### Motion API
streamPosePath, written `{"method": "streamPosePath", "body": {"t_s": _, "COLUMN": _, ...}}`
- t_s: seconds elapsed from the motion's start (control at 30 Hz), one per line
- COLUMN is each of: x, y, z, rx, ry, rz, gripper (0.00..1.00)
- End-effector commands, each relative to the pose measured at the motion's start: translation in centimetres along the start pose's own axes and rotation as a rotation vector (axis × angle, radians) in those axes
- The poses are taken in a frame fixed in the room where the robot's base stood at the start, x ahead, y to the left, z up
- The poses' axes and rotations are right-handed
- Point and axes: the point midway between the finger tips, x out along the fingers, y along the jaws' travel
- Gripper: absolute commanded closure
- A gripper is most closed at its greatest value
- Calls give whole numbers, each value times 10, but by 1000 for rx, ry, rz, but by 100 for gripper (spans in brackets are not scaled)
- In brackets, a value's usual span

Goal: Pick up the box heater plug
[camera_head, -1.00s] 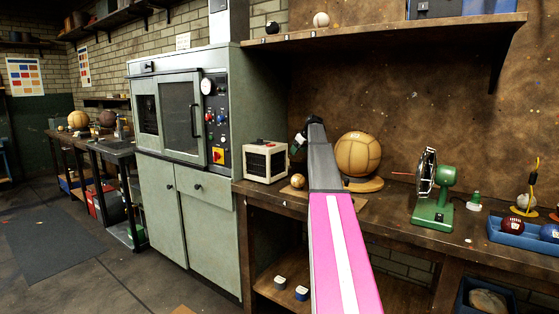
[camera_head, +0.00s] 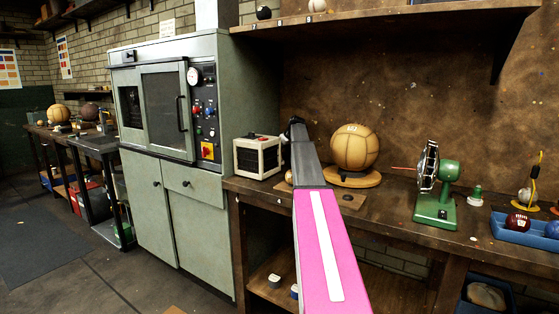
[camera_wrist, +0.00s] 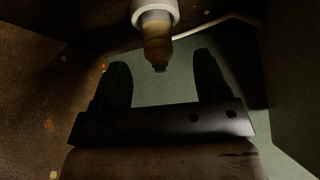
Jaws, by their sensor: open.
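The box heater (camera_head: 258,156) is a small cream box with a dark grille, on the workbench beside the green cabinet. In the wrist view, a small object with a white collar and a brownish tapering body (camera_wrist: 157,40) is at the top centre, and a pale cable runs right from near it. It looks like the plug, but the dim light leaves this unsure. My gripper (camera_wrist: 161,60) is open, its two dark fingers apart. The object's narrow end lies between the fingertips in the picture, with no visible contact. In the head view my arm hides most of the gripper.
A tan leather ball (camera_head: 355,147) on a round wooden stand is right of my arm. A green fan (camera_head: 437,190) and a blue tray (camera_head: 525,231) stand farther right. The green cabinet (camera_head: 207,215) borders the bench on the left. A shelf (camera_head: 400,22) hangs above.

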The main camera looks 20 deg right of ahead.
Motion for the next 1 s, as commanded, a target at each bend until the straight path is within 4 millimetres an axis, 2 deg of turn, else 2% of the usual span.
{"method": "streamPosePath", "body": {"t_s": 0.3, "x": 42, "y": 2, "z": 0, "rx": 0, "ry": -1, "rz": -1, "gripper": 32}}
{"method": "streamPosePath", "body": {"t_s": 0.57, "x": 44, "y": 2, "z": 1, "rx": 0, "ry": 0, "rz": 0, "gripper": 32}}
{"method": "streamPosePath", "body": {"t_s": 0.7, "x": 44, "y": 2, "z": 1, "rx": 0, "ry": 0, "rz": 0, "gripper": 78}}
{"method": "streamPosePath", "body": {"t_s": 0.73, "x": 44, "y": 2, "z": 1, "rx": 0, "ry": 0, "rz": 0, "gripper": 83}}
{"method": "streamPosePath", "body": {"t_s": 1.0, "x": 44, "y": 2, "z": 1, "rx": 0, "ry": 0, "rz": 0, "gripper": 83}}
